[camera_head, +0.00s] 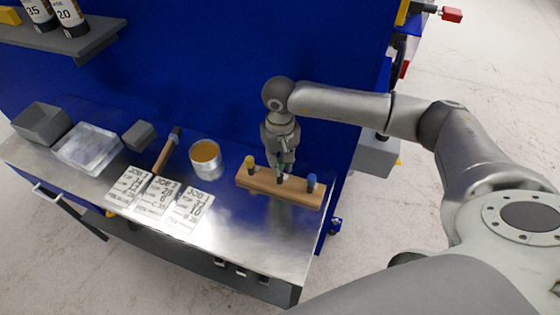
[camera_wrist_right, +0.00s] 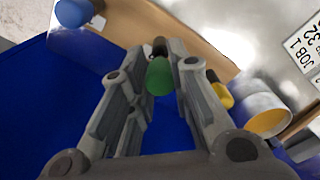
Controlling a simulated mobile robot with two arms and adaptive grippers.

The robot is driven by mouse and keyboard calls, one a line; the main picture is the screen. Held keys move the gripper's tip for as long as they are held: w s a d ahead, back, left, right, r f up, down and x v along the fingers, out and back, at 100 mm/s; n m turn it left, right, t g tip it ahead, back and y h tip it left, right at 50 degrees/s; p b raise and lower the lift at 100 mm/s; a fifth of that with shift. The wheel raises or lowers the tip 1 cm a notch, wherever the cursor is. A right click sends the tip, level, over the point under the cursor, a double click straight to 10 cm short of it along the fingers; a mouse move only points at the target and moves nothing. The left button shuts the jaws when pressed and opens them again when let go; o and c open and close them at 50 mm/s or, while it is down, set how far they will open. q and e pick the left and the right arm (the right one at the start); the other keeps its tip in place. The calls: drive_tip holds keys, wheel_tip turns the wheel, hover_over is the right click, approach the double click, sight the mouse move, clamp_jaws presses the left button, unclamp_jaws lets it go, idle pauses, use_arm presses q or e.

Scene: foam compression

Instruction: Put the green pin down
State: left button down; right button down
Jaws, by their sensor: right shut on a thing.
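The green pin (camera_wrist_right: 158,76) is between the fingers of my right gripper (camera_wrist_right: 160,62) in the right wrist view, with its green head toward the camera and a dark shaft beyond it. In the head view my right gripper (camera_head: 281,161) points down over the middle of a wooden block (camera_head: 300,194). The pin shows there only as a small bit of green among the fingers. Whether its lower end sits in the block or just above it, I cannot tell. A yellow pin (camera_head: 250,161) and a blue pin (camera_head: 311,179) stand upright in the block on either side. My left gripper is not visible.
A round tin (camera_head: 205,157) with tan contents stands left of the block. Job cards (camera_head: 160,196), a hammer (camera_head: 168,150), a clear tray (camera_head: 88,150) and grey boxes (camera_head: 42,122) lie further left. A blue panel rises behind the metal bench top (camera_head: 240,228).

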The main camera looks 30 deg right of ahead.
drive_tip(key=shift+f, duration=0.15)
drive_tip(key=c, duration=1.3)
unclamp_jaws()
drive_tip(key=shift+c, duration=0.2)
